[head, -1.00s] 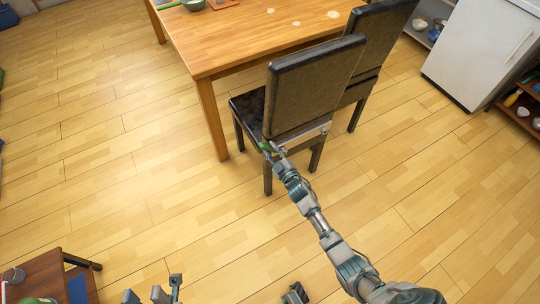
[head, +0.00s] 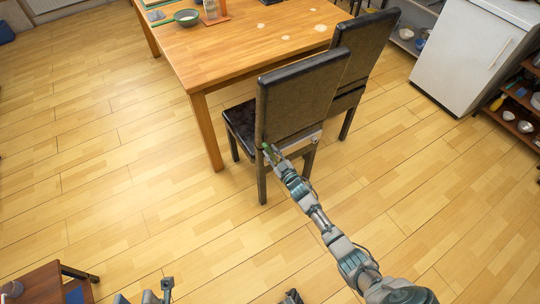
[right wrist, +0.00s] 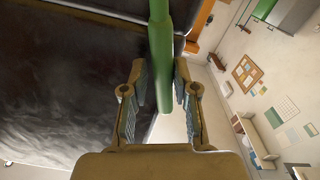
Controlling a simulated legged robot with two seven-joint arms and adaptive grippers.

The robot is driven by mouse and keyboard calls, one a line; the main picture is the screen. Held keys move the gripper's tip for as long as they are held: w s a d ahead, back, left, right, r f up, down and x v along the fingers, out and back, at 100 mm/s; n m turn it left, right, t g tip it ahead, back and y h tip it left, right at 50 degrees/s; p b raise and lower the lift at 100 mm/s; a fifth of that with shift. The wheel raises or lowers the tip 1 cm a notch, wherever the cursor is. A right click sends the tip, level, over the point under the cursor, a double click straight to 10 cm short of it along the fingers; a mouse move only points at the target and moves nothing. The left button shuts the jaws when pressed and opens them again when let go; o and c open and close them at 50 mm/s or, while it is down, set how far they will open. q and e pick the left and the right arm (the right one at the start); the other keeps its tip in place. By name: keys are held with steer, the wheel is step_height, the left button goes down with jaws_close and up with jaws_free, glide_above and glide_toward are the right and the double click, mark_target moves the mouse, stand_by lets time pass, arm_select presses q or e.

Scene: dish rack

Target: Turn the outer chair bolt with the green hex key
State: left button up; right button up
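The black padded chair (head: 292,105) nearest me stands at the table, its back towards me. My right gripper (head: 271,152) is at the lower left part of that chair's back. In the head view only a small green bit of the key (head: 267,147) shows, against the chair's back. The bolt cannot be made out. My left gripper (head: 145,297) is low at the bottom edge, partly cut off, away from the chair.
A second black chair (head: 362,55) stands close behind on the right. The wooden table (head: 235,45) carries a bowl (head: 186,17). A white cabinet (head: 465,55) and a shelf (head: 515,105) stand at right. A small brown table (head: 38,285) is at lower left. The floor between is clear.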

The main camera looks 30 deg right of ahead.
steer(key=shift+d+r+m+p, duration=0.15)
steer(key=shift+d+m, duration=0.4)
steer(key=shift+d, duration=0.1)
steer(key=shift+d+r+m+p, duration=0.15)
steer(key=shift+d+m, duration=0.4)
steer(key=shift+d, duration=0.05)
steer(key=shift+d+m, duration=0.55)
steer(key=shift+m, duration=0.05)
steer(key=shift+d, duration=0.1)
